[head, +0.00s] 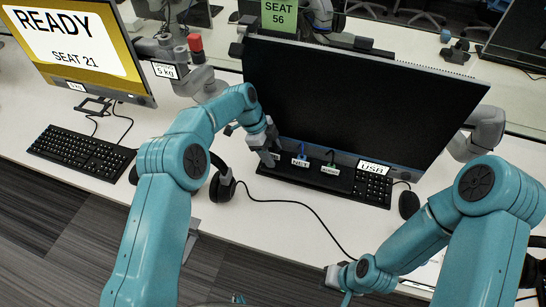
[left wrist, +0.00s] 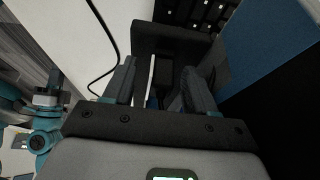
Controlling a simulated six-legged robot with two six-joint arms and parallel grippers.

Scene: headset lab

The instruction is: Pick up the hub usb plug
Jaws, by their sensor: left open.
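I cannot pick out the hub usb plug for certain. A white label reading USB (head: 373,168) stands below the monitor at the right. My left gripper (head: 268,156) is low at the monitor's left lower edge, left of the NET label. In the left wrist view its fingers (left wrist: 155,88) are open, with a thin white strip and a small dark bluish piece between them. My right gripper (head: 338,277) is near the desk's front edge, its jaws unclear.
A large dark monitor (head: 350,100) rises behind the labels, close to my left gripper. A black keyboard (head: 372,189), mouse (head: 409,204) and headset (head: 223,187) with a trailing cable lie around. The white desk (head: 290,225) is mostly clear in front.

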